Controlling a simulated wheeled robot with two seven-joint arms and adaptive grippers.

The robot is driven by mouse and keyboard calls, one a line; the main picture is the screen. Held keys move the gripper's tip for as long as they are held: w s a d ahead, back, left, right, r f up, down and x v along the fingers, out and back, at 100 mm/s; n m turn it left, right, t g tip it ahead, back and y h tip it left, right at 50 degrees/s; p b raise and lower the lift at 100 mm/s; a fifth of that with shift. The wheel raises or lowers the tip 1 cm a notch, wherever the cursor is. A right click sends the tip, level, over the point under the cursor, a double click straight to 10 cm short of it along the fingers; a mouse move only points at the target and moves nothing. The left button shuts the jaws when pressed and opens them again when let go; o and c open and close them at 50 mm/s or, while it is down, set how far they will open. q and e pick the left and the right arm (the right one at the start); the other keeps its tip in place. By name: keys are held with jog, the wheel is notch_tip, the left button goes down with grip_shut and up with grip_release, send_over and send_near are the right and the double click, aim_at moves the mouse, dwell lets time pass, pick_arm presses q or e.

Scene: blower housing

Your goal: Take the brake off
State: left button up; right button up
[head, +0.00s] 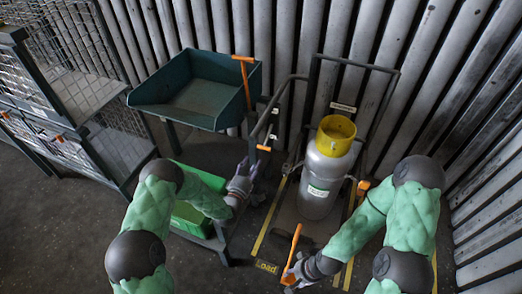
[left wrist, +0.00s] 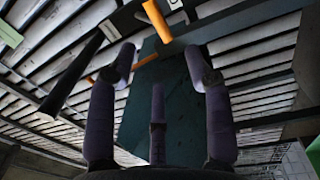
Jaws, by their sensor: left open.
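A trolley (head: 283,225) carries an upright grey cylinder (head: 320,180) with a yellow collar. An orange lever (head: 295,240) stands tilted at the trolley's front edge, beside a "Load" label. My right gripper (head: 296,271) is at the lower end of this lever. Its fingers overlap the orange there, and I cannot tell whether they are closed on it. My left gripper (head: 245,172) is open and empty, left of the trolley, below a small orange grip (head: 263,148). In the left wrist view, its spread fingers (left wrist: 160,75) point toward a dark panel, with an orange piece (left wrist: 157,20) beyond them. Which part is the brake is not marked.
A green tilted bin (head: 200,95) with an orange handle (head: 247,85) stands at the back left. A green box (head: 195,195) is below it. Wire cages (head: 70,90) fill the left. A corrugated wall (head: 290,45) closes the back and right. Another orange knob (head: 363,185) is right of the cylinder.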

aim_at(260, 147)
pick_arm(q)
jog(key=b+x, duration=0.3)
jog(key=x, duration=0.6)
jog(key=shift+f, duration=0.1)
jog(key=shift+w+d, duration=0.25)
jog(key=shift+w, duration=0.45)
jog(key=shift+r, duration=0.2)
grip_shut()
